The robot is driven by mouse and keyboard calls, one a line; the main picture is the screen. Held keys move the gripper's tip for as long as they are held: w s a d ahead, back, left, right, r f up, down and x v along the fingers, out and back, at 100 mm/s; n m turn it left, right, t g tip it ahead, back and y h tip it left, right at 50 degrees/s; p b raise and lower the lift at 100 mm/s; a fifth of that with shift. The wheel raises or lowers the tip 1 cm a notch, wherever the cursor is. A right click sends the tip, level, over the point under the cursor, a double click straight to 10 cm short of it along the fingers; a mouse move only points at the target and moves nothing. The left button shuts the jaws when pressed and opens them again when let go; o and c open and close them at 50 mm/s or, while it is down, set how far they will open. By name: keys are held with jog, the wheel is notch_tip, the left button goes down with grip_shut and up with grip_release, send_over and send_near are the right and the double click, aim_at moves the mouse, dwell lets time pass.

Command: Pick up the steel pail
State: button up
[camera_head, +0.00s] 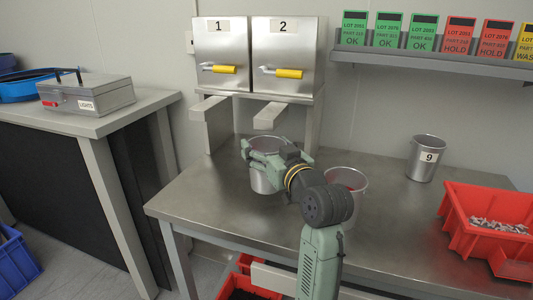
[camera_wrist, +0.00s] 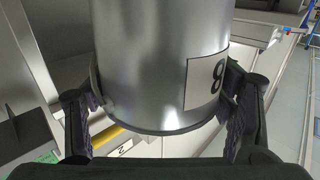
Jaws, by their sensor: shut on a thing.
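A steel pail (camera_head: 262,182) stands upright between the jaws of my gripper (camera_head: 266,159), at the left part of the steel table, in front of the two-door cabinet. In the wrist view the same pail (camera_wrist: 150,60) fills the middle and bears a white label with the number 8. The gripper's fingers press on its two sides, shut on it. My gripper covers part of the pail in the head view, and I cannot tell whether its base touches the table.
A second pail (camera_head: 346,177) with something red inside stands close right, partly behind my arm. A pail marked 9 (camera_head: 426,158) stands farther right. A red bin (camera_head: 467,241) of small parts is at the right edge. Metal chutes (camera_head: 270,116) jut out behind my gripper.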

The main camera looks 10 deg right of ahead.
jog(key=s+a+r+b, duration=0.1)
jog(key=s+a, duration=0.1)
jog(key=s, duration=1.1)
jog(key=shift+s+a+r+b, duration=0.15)
jog(key=shift+s+a+b, duration=0.05)
jog(key=shift+a+b, duration=0.2)
